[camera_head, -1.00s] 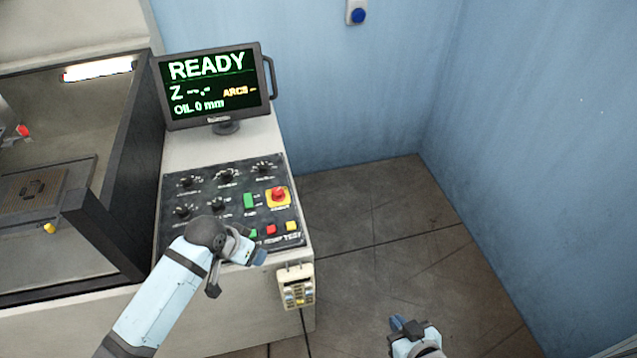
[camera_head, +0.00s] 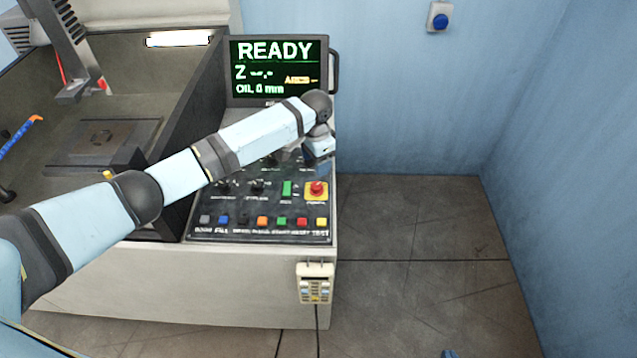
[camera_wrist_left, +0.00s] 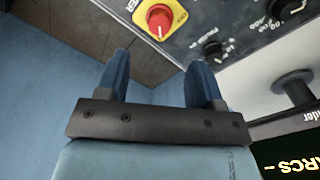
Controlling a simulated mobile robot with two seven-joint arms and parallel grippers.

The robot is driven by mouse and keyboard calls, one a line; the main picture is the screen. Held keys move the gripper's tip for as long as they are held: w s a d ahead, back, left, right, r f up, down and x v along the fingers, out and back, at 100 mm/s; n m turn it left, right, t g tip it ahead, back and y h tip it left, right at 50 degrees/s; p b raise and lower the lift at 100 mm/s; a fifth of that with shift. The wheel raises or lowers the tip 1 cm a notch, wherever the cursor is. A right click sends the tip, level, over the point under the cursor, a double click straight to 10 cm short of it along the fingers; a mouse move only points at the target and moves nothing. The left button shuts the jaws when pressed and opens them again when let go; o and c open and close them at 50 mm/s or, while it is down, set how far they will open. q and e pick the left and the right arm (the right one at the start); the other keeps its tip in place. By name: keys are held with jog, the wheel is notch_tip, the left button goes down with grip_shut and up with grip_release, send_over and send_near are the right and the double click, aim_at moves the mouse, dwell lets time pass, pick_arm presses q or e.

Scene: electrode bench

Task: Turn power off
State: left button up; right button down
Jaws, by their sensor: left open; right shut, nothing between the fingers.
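A red knob on a yellow plate (camera_head: 316,188) sits at the right side of the black control panel (camera_head: 212,205). It also shows in the left wrist view (camera_wrist_left: 158,20), ahead of the fingers, with a label ending in "ER". My left gripper (camera_head: 321,167) is over the panel's right side, just behind the knob in the head view. In the wrist view its blue fingers (camera_wrist_left: 160,68) are apart with nothing between them, and a gap shows between them and the knob. Only a blue tip of my right gripper (camera_head: 449,353) shows at the bottom edge.
A monitor (camera_head: 277,68) reading READY stands behind the panel. A green switch (camera_head: 287,188) is left of the knob, and a row of coloured buttons (camera_head: 262,221) runs along the front. A handset (camera_head: 315,283) hangs below. The floor to the right is clear.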

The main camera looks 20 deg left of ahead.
aim_at(317, 185)
pick_arm(q)
notch_tip(317, 185, down, 8)
jog(key=shift+r+b, duration=0.1)
jog(key=shift+b, duration=1.05)
jog(key=shift+d+f+b, duration=0.1)
jog(key=shift+f+b, duration=0.75)
jog(key=c, duration=0.9)
